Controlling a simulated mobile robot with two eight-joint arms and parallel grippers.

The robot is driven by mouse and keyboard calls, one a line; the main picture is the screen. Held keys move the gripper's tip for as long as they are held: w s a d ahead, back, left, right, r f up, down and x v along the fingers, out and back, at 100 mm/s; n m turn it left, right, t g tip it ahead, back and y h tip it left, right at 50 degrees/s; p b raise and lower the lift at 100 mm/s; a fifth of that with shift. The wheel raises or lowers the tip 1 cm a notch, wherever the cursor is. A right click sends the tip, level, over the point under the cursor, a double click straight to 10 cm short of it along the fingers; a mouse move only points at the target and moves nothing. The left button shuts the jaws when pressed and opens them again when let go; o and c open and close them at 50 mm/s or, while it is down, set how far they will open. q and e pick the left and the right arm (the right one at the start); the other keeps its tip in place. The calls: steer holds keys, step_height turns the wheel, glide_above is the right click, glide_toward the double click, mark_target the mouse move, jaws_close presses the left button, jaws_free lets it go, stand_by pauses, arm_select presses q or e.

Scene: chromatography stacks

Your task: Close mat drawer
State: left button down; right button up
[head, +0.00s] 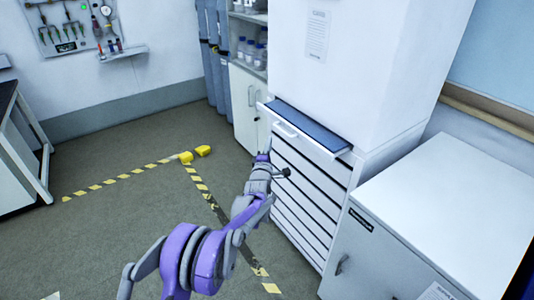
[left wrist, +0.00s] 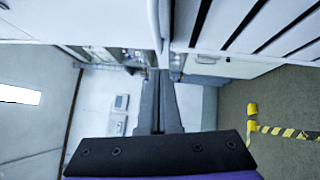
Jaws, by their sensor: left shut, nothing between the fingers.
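The mat drawer (head: 315,138) is the top drawer of a white cabinet in the head view. It stands partly pulled out, with a blue mat (head: 310,125) showing inside and a pale handle (head: 285,130) on its front. My left gripper (head: 264,155) is just below and in front of the drawer's left end. Its dark fingers are together and empty in the left wrist view (left wrist: 160,80), close to white panel edges; I cannot tell whether they touch. My right gripper is not in view.
Several shut drawers (head: 300,195) with dark gaps lie below the mat drawer. A white-topped cabinet (head: 440,215) stands at right. Yellow-black tape and yellow blocks (head: 203,151) mark the floor. Open floor (head: 110,235) lies to the left.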

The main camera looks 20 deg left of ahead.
arm_select(q)
steer(key=shift+w+d+r, duration=0.2)
steer(key=shift+w+d, duration=0.4)
steer(key=shift+w, duration=0.25)
steer(key=shift+w+d+r, duration=0.2)
steer(key=shift+w+d, duration=0.4)
steer(key=shift+w, duration=0.25)
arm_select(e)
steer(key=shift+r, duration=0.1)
